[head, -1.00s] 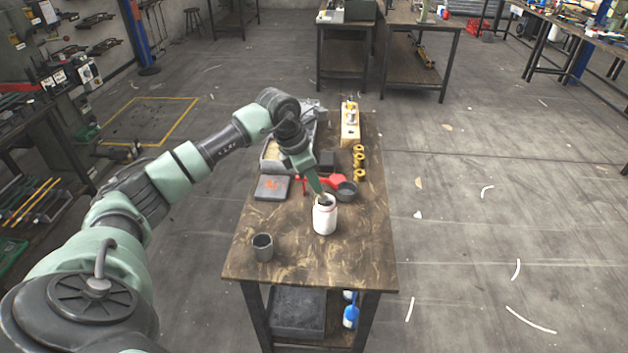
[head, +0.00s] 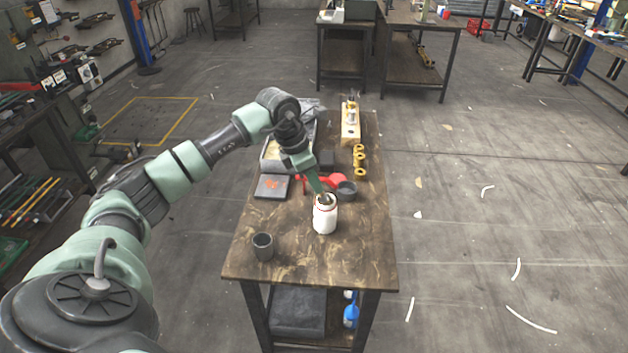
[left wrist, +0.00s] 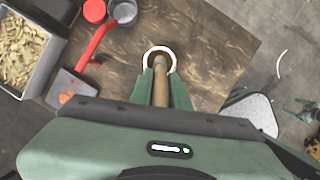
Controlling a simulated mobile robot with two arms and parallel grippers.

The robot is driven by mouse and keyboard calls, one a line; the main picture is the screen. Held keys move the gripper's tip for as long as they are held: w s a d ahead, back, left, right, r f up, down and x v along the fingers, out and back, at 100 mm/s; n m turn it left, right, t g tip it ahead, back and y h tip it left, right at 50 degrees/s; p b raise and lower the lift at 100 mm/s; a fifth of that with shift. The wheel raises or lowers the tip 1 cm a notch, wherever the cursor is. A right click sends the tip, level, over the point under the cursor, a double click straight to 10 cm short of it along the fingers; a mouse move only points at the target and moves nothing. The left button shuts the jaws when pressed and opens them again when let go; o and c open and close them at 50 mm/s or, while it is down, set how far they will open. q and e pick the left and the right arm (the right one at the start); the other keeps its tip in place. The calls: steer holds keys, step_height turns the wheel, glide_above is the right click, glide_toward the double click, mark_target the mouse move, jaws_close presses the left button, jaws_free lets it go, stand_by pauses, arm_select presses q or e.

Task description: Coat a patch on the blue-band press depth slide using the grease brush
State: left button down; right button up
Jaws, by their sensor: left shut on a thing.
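A white jar (head: 325,219) stands upright on the worn table, and its round rim (left wrist: 172,53) shows in the left wrist view. My left gripper (head: 319,188) is at the jar's mouth, pointing down. It is shut on the wooden handle of the grease brush (left wrist: 160,88), which lies between the green fingers. The brush's far end reaches into the jar's mouth, so its bristles are hidden. I cannot make out a blue-band press or its depth slide in either view.
On the table (head: 300,272) are a grey cup (head: 263,247), a dark round container (head: 346,191), a red-handled item (left wrist: 93,47), yellow rings (head: 359,161) and a wooden block with metal parts (head: 350,130). The table's front right is clear.

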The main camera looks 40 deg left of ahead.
stand_by(0.3)
arm_select(q)
steer(key=shift+r+p, duration=2.3)
steer(key=shift+r, duration=1.15)
